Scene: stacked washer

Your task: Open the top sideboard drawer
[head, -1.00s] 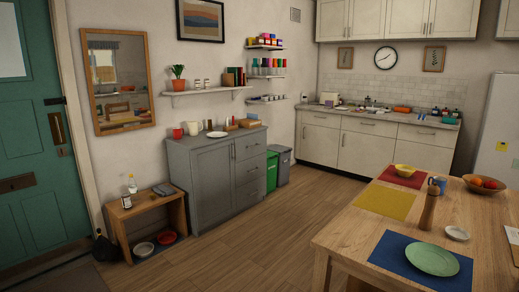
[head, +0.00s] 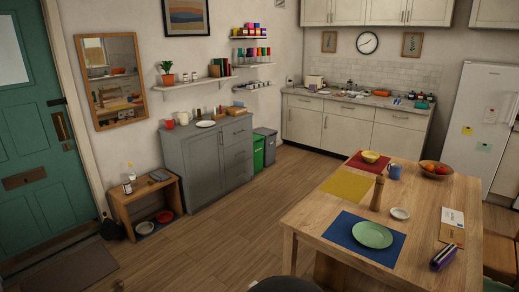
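The grey sideboard (head: 203,158) stands against the back wall, left of centre. It has a door on its left side and a stack of drawers on its right. The top drawer (head: 238,133) is at the upper right of its front, just below the worktop, and looks closed. A red mug, a white jug, a plate and a wooden tray stand on top. Neither of my grippers shows clearly. A dark rounded shape is cut off at the bottom edge, and I cannot tell what it is.
A wooden table (head: 412,205) with placemats fills the right. A low wooden shelf unit (head: 122,208) stands left of the sideboard, and green (head: 258,152) and grey bins stand to its right. The wooden floor (head: 215,225) before the sideboard is clear.

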